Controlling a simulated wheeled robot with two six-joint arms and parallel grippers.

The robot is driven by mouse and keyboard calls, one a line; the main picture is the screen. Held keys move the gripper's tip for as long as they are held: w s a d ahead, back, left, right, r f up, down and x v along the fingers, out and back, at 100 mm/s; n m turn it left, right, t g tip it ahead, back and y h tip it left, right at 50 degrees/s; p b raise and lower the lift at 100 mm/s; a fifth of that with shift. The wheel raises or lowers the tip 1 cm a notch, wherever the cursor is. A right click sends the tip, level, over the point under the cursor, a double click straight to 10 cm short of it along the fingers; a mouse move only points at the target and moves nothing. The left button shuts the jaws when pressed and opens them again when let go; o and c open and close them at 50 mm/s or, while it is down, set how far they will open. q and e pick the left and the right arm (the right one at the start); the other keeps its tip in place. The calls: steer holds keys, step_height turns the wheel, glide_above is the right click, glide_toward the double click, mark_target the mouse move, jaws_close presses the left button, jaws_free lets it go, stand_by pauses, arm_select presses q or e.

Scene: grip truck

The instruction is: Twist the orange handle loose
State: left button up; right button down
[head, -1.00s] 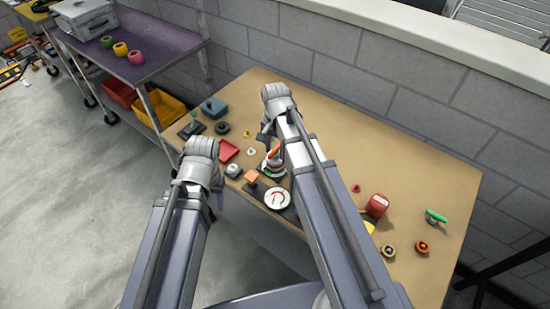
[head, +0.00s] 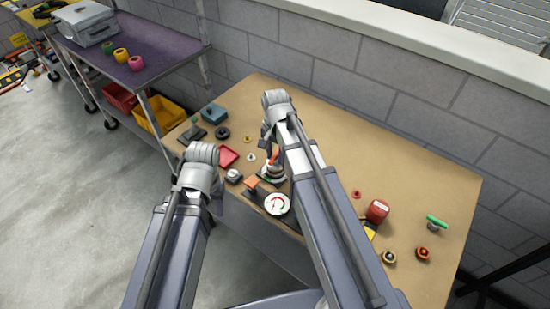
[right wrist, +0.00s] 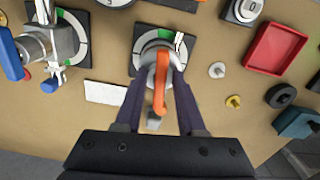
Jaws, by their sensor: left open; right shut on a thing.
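The orange handle (right wrist: 160,88) sits on a round grey fitting over a dark square plate with a white ring and a green sector (right wrist: 137,45). In the right wrist view it lies between the fingers of my right gripper (right wrist: 161,75), which is shut on it. In the head view the orange handle (head: 274,156) shows beside my right arm, which hides part of the fitting. My left gripper (head: 215,206) is open and empty at the table's front edge, left of the handle; its fingers are mostly hidden.
A white gauge (head: 277,204) and an orange-topped piece (head: 252,183) stand close in front. A red tray (head: 228,156) lies to the left. In the wrist view a valve with a blue handle (right wrist: 12,55) stands nearby. The table's back right is clear.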

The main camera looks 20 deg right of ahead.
steer(key=shift+n, duration=10)
steer(key=c, duration=0.8)
jaws_free()
